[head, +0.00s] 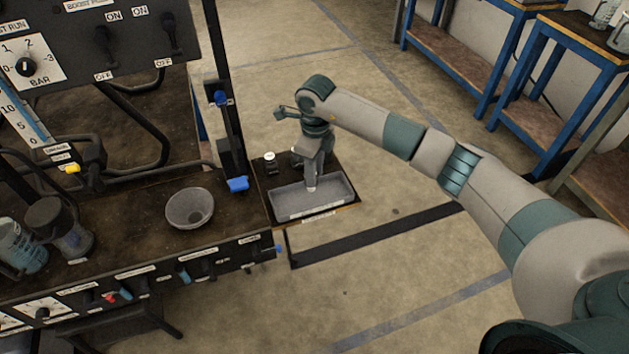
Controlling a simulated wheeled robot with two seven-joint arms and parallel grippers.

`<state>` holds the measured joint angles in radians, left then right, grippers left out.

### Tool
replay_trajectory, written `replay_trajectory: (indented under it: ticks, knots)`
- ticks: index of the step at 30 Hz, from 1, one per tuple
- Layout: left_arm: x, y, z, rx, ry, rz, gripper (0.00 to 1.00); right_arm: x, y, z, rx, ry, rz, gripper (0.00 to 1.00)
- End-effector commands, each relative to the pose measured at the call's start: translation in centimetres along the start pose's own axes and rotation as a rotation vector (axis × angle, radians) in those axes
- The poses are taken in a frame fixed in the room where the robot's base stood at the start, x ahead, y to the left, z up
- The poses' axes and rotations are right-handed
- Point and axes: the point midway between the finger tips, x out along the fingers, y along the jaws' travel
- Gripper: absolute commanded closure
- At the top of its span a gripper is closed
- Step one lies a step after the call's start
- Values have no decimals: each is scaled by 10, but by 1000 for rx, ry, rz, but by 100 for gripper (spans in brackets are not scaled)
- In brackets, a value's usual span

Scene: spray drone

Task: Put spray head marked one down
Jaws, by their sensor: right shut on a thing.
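My right gripper (312,178) points down over a shallow grey tray (335,207) on the small dark side shelf. It is shut on a small pale piece (311,185), which seems to be the spray head. The piece is mostly hidden between the fingers and no mark on it is legible. I cannot tell whether it touches the tray. Another small white-topped piece (270,160) stands on the shelf behind the tray. A further one is partly hidden behind my gripper. My left gripper is not in view.
A dark bench (130,225) on the left carries a grey bowl (190,208) and jars (60,228). A black post (226,110) with blue clamps rises just left of the shelf. A control panel (110,40) overhangs the bench. Open floor lies right of the shelf.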

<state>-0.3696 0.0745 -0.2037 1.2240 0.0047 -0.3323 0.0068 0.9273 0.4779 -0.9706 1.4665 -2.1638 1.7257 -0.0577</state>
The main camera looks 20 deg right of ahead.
Motion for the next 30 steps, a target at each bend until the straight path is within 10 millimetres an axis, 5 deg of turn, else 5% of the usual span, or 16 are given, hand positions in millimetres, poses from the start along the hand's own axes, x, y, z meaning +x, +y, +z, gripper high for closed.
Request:
replay_trajectory:
  ticks: [13, 27, 28, 30]
  knots:
    - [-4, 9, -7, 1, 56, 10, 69, 38, 0, -1, 0, 0, 1, 100]
    - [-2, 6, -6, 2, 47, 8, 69, 44, 0, -1, 0, 0, 0, 100]
    - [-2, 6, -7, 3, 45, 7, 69, 43, 0, -1, 0, 0, 0, 69]
    - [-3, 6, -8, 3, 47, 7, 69, 43, 0, -1, 0, 0, 0, 55]
